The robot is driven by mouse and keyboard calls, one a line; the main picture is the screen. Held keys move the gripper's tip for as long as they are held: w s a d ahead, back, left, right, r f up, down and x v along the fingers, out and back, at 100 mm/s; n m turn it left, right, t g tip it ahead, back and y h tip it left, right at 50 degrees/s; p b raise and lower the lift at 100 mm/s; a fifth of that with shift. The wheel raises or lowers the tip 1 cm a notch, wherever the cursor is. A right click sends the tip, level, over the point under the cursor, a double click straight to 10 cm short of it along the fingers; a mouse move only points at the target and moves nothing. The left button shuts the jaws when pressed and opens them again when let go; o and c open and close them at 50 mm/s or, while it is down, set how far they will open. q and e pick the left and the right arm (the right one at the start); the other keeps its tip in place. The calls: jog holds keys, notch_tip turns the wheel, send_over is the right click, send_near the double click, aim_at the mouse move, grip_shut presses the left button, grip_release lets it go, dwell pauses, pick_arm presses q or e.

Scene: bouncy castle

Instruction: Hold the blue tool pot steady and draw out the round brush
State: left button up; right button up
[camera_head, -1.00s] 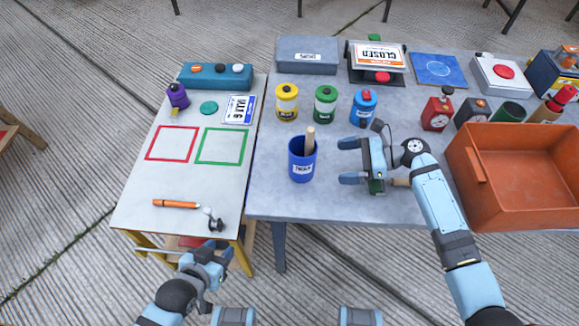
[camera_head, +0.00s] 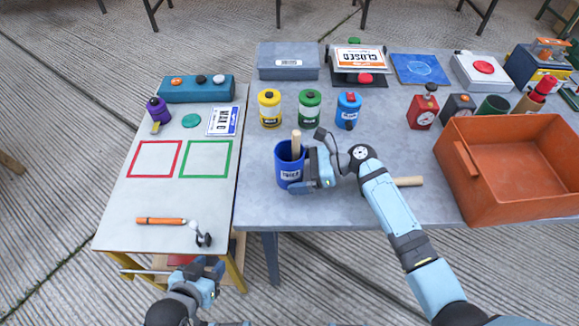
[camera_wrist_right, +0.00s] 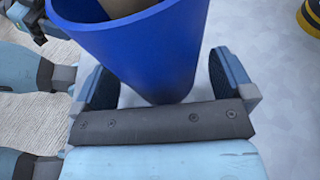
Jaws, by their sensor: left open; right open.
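The blue tool pot (camera_head: 284,171) stands upright near the front left of the grey table, with a pale label on its front. One wooden handle (camera_head: 296,145) sticks up out of it; I cannot tell which tool it belongs to. My right gripper (camera_head: 301,170) is open at the pot's right side. In the right wrist view the pot (camera_wrist_right: 150,50) sits between the two open fingers (camera_wrist_right: 160,85), with a gap showing beside at least one finger. My left gripper (camera_head: 207,268) is open and empty, low in front of the white table.
An orange bin (camera_head: 515,165) stands at the right. A wooden handle (camera_head: 408,181) lies behind my right forearm. An orange marker (camera_head: 161,221) lies on the white table (camera_head: 120,205).

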jog(key=shift+a+f, duration=0.15)
jog(key=shift+a, duration=0.25)
jog(key=c, duration=0.7)
pick_arm(q)
jog(key=shift+f, duration=0.2)
pick_arm(e)
jog(key=shift+c, duration=0.3)
